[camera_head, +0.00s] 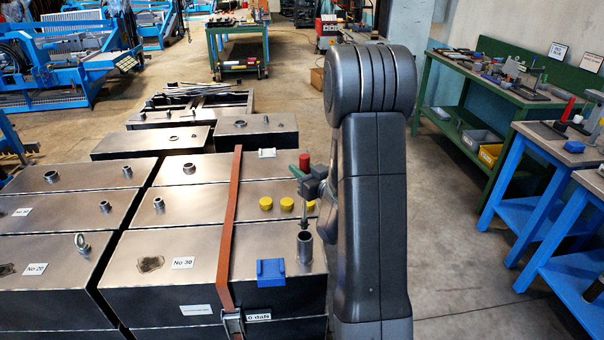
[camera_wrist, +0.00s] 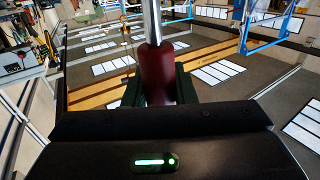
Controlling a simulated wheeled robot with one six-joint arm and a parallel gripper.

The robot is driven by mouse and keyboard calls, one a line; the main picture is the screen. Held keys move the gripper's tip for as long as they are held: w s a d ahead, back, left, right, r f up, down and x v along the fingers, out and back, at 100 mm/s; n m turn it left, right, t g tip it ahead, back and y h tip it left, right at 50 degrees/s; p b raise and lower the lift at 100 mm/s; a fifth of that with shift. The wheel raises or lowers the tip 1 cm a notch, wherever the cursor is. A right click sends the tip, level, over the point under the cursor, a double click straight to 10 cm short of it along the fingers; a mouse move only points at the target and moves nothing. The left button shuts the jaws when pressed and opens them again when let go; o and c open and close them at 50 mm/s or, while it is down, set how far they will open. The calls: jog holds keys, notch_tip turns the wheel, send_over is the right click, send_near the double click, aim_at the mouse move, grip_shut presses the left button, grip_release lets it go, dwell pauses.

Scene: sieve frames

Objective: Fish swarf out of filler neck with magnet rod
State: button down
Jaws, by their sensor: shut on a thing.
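The magnet rod has a red handle (camera_head: 304,162) and a thin metal shaft. My gripper (camera_head: 311,187) is shut on the handle, and the rod hangs about upright below it. In the wrist view my gripper's dark jaws (camera_wrist: 158,92) clasp the dark red handle (camera_wrist: 157,70), with the bright shaft (camera_wrist: 152,20) running out beyond. The filler neck (camera_head: 304,247) is an upright metal tube on the tank marked No 30 (camera_head: 150,240). The rod's lower end shows close over its mouth; I cannot tell whether it enters. No swarf can be made out.
A blue block-like holder (camera_head: 270,272) sits left of the neck, near the tank's front edge. Several yellow caps (camera_head: 265,203) lie behind. A brown strap (camera_head: 229,230) crosses the tanks. My arm hides the area to the right. A green workbench (camera_head: 500,90) stands farther right.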

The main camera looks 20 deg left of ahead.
aim_at(308, 160)
jog(key=shift+r+p, duration=0.85)
jog(key=shift+r, duration=1.3)
jog(key=shift+f, duration=0.1)
jog(key=w+d+f+m+t+h, duration=0.2)
jog(key=d+f+m+t+h, duration=0.1)
jog(key=d, duration=0.7)
jog(key=w+d+f+m+t+h, duration=0.2)
jog(key=d+f+m+h, duration=0.3)
jog(key=d+f, duration=0.5)
jog(key=w+d+f+m+t+h, duration=0.2)
jog(key=d+f+m+t+h, duration=0.2)
jog(key=d, duration=0.8)
notch_tip(308, 160, down, 3)
jog(key=h, duration=0.3)
jog(key=shift+w+d+h, duration=0.15)
jog(key=shift+d+h, duration=0.1)
jog(key=shift+h, duration=0.15)
jog(key=shift+r, duration=0.1)
